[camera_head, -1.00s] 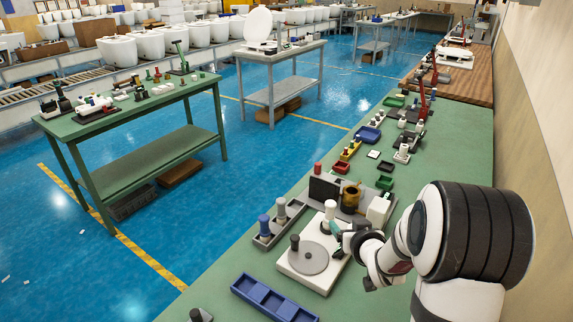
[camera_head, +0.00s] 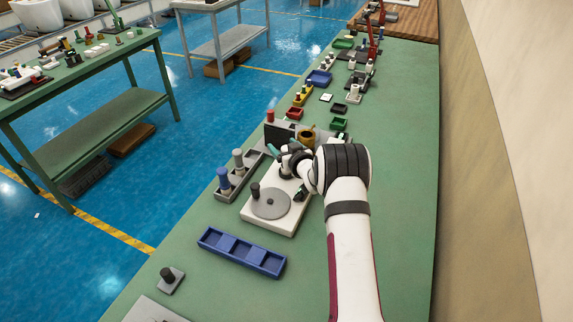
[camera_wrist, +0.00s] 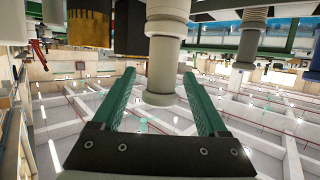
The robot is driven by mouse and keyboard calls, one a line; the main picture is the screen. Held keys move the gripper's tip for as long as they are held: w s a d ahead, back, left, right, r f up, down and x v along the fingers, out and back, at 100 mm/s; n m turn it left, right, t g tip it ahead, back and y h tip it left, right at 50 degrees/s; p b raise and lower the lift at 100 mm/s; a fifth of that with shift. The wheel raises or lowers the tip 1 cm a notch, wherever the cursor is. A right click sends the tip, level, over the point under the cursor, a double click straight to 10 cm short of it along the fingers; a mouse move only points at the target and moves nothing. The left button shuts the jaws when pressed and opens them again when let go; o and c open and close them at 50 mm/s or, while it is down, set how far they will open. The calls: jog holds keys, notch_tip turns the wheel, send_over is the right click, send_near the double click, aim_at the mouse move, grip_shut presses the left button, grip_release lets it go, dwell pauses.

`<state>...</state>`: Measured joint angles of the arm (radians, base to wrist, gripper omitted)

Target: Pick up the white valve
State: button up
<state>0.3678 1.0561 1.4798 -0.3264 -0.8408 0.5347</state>
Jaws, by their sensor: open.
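The white valve (camera_wrist: 166,62) shows in the wrist view as a pale, stepped cylinder between the two green fingers of my gripper (camera_wrist: 158,80). The fingers are open, with a visible gap on each side of it. In the head view my gripper (camera_head: 287,157) is at the back of the white plate with the grey disc (camera_head: 271,204). The valve cannot be made out clearly there, as my gripper and wrist cover that spot.
Left of the plate, a grey tray (camera_head: 249,172) holds a blue-topped post (camera_head: 223,177) and a grey post (camera_head: 238,157). Behind are a dark upright block (camera_head: 277,133) and a brass cup (camera_head: 307,136). An empty blue tray (camera_head: 241,250) lies in front.

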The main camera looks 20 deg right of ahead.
jog(key=shift+w+f, duration=0.1)
jog(key=shift+w, duration=0.2)
grip_shut()
dwell(1.2)
